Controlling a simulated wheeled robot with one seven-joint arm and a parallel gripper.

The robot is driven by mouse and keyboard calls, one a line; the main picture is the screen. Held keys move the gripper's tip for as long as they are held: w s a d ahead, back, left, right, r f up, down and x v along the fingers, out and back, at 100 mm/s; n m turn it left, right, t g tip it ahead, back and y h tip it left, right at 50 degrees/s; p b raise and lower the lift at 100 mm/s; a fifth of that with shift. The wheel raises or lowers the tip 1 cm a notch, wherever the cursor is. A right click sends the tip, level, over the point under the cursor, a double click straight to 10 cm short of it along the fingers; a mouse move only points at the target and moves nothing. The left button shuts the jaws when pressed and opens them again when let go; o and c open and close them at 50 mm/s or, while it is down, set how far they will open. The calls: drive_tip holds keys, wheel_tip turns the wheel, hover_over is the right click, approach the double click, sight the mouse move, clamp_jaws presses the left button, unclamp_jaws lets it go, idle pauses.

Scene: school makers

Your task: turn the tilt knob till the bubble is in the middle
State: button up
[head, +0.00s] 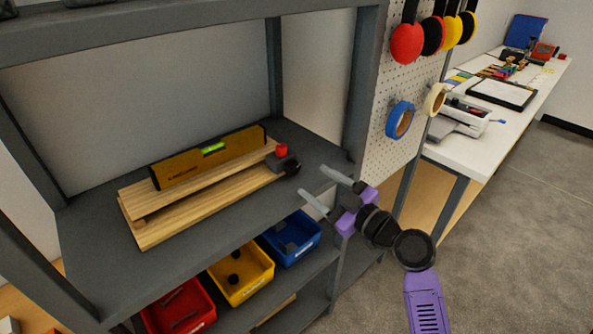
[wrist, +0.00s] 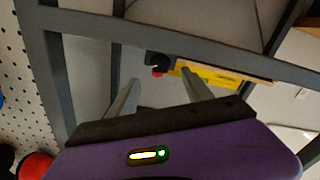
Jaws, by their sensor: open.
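A yellow-brown spirit level (head: 210,158) lies on a stack of two wooden boards (head: 190,203) on the grey shelf. Its green vial (head: 213,148) shows on top, but the bubble is too small to place. The black tilt knob (head: 292,168) sits at the right end of the boards, beside a small red part (head: 281,150). My gripper (head: 318,184) is open and empty, just right of the knob and apart from it, fingers pointing towards it. In the wrist view the knob (wrist: 158,62) shows beyond and between the fingertips (wrist: 159,77).
A grey shelf post (head: 362,85) stands behind my gripper, beside a pegboard (head: 400,150) with ear defenders and tape rolls. Blue (head: 292,238), yellow (head: 240,272) and red (head: 180,308) bins sit on the lower shelf. Bare shelf surface lies around the boards.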

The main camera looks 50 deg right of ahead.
sight(295, 169)
drive_tip(key=shift+w+n, duration=0.25)
drive_tip(key=shift+n, duration=0.05)
drive_tip(key=w, duration=0.2)
drive_tip(key=w+p, duration=0.1)
drive_tip(key=w, duration=0.1)
drive_tip(key=w+d+p, duration=0.1)
drive_tip(key=shift+w, duration=0.4)
drive_tip(key=shift+w+f, duration=0.1)
drive_tip(key=shift+w, duration=0.6)
clamp_jaws()
